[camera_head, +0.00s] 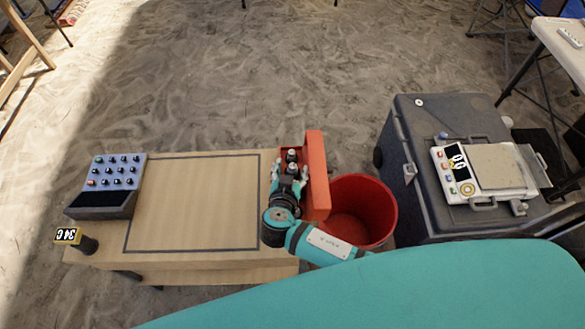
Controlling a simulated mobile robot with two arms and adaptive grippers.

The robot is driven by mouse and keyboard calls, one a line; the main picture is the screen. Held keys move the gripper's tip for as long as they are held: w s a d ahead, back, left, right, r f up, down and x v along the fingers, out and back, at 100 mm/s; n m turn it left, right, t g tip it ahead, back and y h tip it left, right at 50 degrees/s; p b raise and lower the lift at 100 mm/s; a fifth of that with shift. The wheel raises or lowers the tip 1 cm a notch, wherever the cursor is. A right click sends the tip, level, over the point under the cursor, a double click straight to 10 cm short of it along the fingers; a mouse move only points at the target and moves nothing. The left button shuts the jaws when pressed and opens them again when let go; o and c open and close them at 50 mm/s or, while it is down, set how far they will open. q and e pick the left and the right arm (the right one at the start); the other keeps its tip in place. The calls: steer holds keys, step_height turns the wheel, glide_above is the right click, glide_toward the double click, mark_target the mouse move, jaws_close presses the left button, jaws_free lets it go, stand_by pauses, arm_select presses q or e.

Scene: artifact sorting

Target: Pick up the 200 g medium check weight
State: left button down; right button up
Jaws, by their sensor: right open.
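An open red case (316,172) stands at the right end of the wooden table, its lid raised on the right side. Small dark metallic check weights with knobs (292,155) sit in it in a row. Their markings are too small to read, so I cannot tell which is the 200 g medium one. My right gripper (290,172) is open over the case, its fingers on either side of the weights. It hides the near part of the case. I cannot tell whether the fingers touch a weight. My left gripper is not in view.
A red bucket (378,205) stands right of the case. A dark wheeled case (405,120) farther right bears a scale (500,165). A blue-grey button panel (118,170) and a small display (68,236) are on the table's left. The framed tabletop middle (192,205) is clear.

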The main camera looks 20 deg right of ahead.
steer(key=shift+w+d+f, duration=0.2)
steer(key=shift+w+f, duration=0.05)
steer(key=shift+w, duration=0.15)
jaws_close()
